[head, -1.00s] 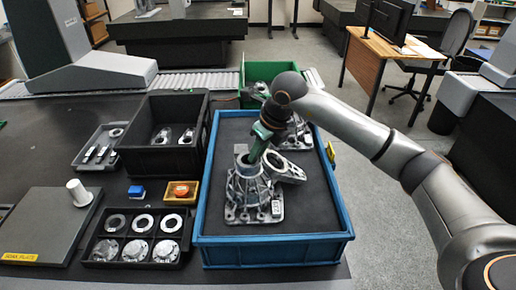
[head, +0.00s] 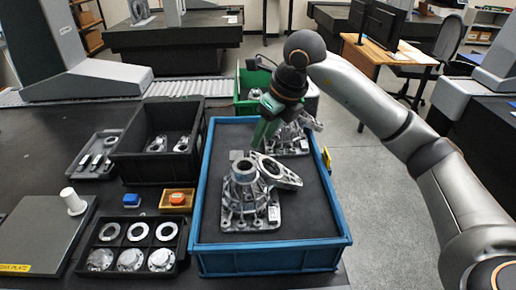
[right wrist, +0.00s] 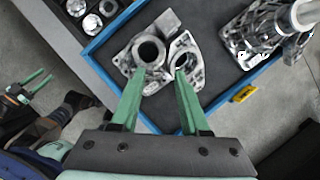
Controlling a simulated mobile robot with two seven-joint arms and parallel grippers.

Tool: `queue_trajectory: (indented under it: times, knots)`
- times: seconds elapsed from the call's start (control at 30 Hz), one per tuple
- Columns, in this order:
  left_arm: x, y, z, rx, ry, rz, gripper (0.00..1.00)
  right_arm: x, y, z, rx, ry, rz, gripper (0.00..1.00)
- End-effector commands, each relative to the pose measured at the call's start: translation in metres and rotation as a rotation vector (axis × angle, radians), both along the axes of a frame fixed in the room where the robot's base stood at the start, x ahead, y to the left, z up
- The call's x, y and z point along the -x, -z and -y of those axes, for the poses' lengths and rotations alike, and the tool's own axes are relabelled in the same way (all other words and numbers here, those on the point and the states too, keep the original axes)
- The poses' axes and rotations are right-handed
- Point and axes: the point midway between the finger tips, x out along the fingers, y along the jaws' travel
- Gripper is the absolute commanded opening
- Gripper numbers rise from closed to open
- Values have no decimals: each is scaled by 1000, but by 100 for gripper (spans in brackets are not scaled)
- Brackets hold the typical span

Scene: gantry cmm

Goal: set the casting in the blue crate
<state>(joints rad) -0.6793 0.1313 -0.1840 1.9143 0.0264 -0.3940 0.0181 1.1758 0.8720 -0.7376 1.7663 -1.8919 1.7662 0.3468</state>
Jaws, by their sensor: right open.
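In the blue crate (head: 193,215), a grey metal casting (head: 243,201) with a round neck and square base stands upright near the front. A grey ring-shaped flange casting (head: 278,172) lies tilted beside it, overlapping or touching it; both also show in the right wrist view, the necked one (right wrist: 148,52) and the flange one (right wrist: 184,62). Another casting (head: 290,140) stands at the crate's back. My right gripper (head: 262,143) is above the crate; its green fingers (right wrist: 159,76) are open and empty. My left gripper (right wrist: 38,82) shows at the left of the wrist view, apparently open.
A green crate (head: 241,103) stands behind. Bare crate floor shows at front right.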

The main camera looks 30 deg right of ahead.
Motion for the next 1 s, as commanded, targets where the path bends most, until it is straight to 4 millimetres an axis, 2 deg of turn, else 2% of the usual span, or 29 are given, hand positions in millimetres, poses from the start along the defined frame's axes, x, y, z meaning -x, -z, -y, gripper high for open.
queue_trajectory:
  times: [0.1, 0.23, 1.0]
  knots:
    - [0, 1, 0, 0, 0, 0, 50, 5, -16, 2, 0, 1, 2, 45]
    - [0, 1, 0, 0, 0, 0, 50, 9, -24, 3, 1, 0, 1, 45]
    - [0, 1, 0, 0, 0, 0, 50, 9, -25, 3, 0, 0, 0, 45]
